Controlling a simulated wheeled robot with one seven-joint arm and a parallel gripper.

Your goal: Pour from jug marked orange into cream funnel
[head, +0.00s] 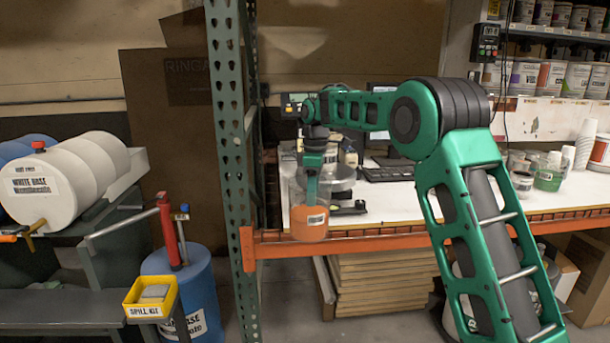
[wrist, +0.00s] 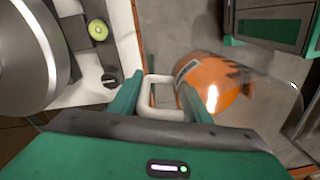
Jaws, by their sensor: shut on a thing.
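A clear jug with orange contents and a white label (head: 309,226) hangs below my gripper (head: 313,178) at the left front corner of the bench. In the wrist view the jug (wrist: 222,88) is right of the fingers, with orange inside its clear wall. My gripper (wrist: 165,100) is shut on the jug's white handle (wrist: 158,108). The jug looks roughly upright in the head view. I cannot pick out a cream funnel in either view.
A round metal vessel (head: 338,176) stands on the bench (head: 400,205) behind the jug. A green perforated rack post (head: 230,130) rises close on the left, and an orange beam (head: 370,242) runs along the bench front. Cups and cans fill the bench's right side.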

